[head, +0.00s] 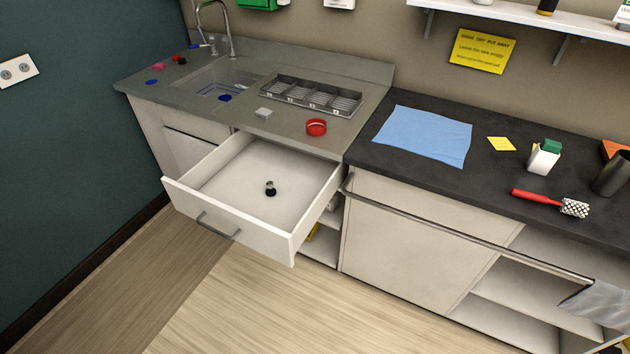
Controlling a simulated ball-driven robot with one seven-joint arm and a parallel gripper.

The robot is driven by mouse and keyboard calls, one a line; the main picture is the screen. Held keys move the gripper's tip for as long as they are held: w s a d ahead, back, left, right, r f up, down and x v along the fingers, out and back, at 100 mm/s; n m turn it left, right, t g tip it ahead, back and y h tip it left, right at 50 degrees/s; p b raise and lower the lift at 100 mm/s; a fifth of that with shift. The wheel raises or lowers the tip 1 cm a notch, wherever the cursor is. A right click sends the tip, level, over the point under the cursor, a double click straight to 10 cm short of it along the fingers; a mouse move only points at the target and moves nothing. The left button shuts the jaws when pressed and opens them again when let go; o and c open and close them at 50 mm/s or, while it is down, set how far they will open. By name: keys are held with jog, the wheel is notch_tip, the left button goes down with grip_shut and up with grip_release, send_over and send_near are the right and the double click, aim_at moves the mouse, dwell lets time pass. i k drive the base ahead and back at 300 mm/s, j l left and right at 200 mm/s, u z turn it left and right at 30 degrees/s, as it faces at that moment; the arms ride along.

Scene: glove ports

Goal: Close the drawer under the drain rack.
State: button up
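The white drawer (215,222) under the grey drain rack (312,97) is pulled far out from the cabinet. Its grey bar handle (218,228) is on the front panel, facing the floor area. A small dark object with a lighter top (270,188) stands on the drawer's bottom. The drain rack sits on the grey counter above the drawer. My gripper is not in view.
The sink (212,84) and faucet are left of the rack. A red ring-shaped item (316,127) lies near the counter edge. A rail (470,235) fronts the right cabinet, with grey cloth (600,302) at its end. The wooden floor (250,310) before the drawer is clear.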

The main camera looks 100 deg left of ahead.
aim_at(226, 194)
jog(key=u, duration=0.45)
jog(key=l+u, duration=0.1)
jog(key=u, duration=0.75)
jog(key=l+u, duration=0.15)
jog(key=u, duration=0.7)
jog(key=l+u, duration=0.1)
jog(key=u, duration=0.8)
jog(key=j, duration=0.95)
jog(key=i, duration=0.05)
